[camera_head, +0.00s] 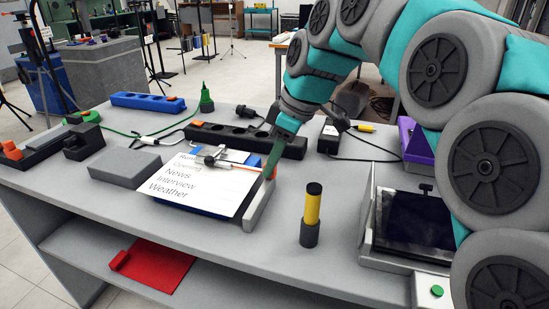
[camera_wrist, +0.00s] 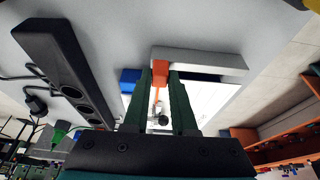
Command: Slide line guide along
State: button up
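A white sheet (camera_head: 198,186) printed with lines of text lies on a blue-edged board on the table. The line guide (camera_head: 228,162) is a thin bar with a metal clamp, lying across the upper part of the sheet, with an orange end at its right. In the wrist view, the guide's orange end (camera_wrist: 160,67) fills the gap between my fingertips. My gripper (camera_head: 269,176) reaches down at the sheet's right edge, its green fingers (camera_wrist: 160,76) shut on that end. The fingers partly hide the end in the head view. A light grey rail (camera_head: 259,207) runs along the right edge.
A black power strip (camera_head: 245,138) lies behind the sheet and a grey block (camera_head: 125,168) to its left. A yellow and black cylinder (camera_head: 312,212) stands to the right, before a framed dark screen (camera_head: 414,222). The table's front edge is clear.

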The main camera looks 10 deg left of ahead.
grip_shut()
jog(key=shift+s, duration=0.1)
jog(key=shift+s+a+b, duration=0.1)
jog(key=shift+s+b, duration=0.2)
jog(key=shift+s, duration=0.9)
jog(key=o, duration=0.7)
grip_release()
jog(key=shift+o, duration=0.2)
jog(key=shift+r, duration=0.1)
